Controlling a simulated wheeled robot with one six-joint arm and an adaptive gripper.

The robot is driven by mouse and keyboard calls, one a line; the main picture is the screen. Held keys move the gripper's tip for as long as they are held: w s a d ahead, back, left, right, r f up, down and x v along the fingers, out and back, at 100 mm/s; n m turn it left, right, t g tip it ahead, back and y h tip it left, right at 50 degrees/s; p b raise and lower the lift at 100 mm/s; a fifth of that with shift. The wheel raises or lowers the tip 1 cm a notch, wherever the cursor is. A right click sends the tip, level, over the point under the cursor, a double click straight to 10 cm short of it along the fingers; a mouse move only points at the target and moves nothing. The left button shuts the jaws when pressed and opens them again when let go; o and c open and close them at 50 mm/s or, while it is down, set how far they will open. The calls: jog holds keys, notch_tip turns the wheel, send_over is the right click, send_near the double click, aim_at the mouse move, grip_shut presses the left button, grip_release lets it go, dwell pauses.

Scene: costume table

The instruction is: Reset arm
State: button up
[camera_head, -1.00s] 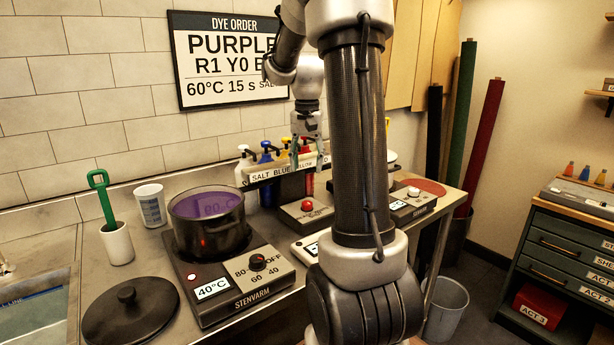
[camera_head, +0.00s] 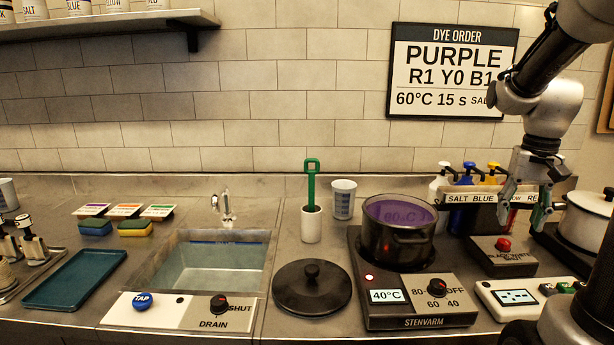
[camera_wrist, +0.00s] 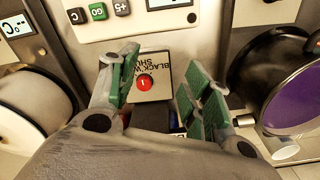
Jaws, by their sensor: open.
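My gripper (camera_head: 525,208) hangs from my arm at the right of the head view, in front of the pump bottle rack. It points down, with its fingers apart and nothing between them. In the wrist view my gripper (camera_wrist: 160,92) shows its two green-padded fingers spread. A red button on a grey box (camera_wrist: 145,84) is visible beyond the gap between them. The same box with the red button (camera_head: 503,246) stands below my gripper in the head view. The fingers look apart from it.
A dark pot (camera_head: 397,243) with purple liquid sits on a hot plate (camera_head: 365,305) showing 40°C. A black lid (camera_head: 311,291) lies left of it. A white pot (camera_head: 586,225) stands right of my gripper. A sink (camera_head: 210,268) and teal tray (camera_head: 75,279) are further left.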

jog(key=s+a+r+n+t, duration=0.4)
jog(key=s+a+n, duration=0.1)
jog(key=s+a, duration=0.6)
jog(key=shift+s+a+n, duration=0.3)
jog(key=shift+s+a, duration=0.05)
jog(key=shift+s, duration=0.3)
dwell(0.9)
